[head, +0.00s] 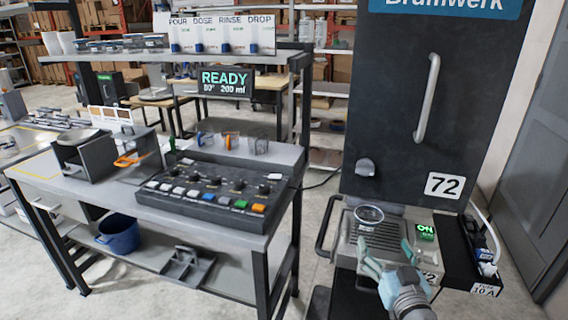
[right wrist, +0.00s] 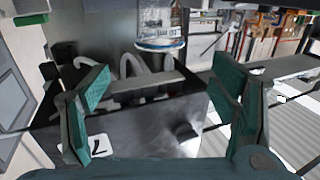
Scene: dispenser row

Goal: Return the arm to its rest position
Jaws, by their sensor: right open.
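My right gripper (head: 385,252) is in front of the dark machine (head: 400,110) marked 72, over the front of its drip tray (head: 365,235). Its teal-padded fingers are spread with nothing between them; they also show apart in the right wrist view (right wrist: 160,88). A clear cup with a blue-white rim (head: 369,214) stands at the tray, beyond the fingertips and apart from them. The cup also shows at the top of the right wrist view (right wrist: 160,46), where the scene appears upside down. My left gripper is not in view.
A dark side box with a cable (head: 482,250) is farther right. A workbench with a button panel (head: 215,187) is at left, with a blue bucket (head: 119,235) below. Bare floor lies between bench and machine.

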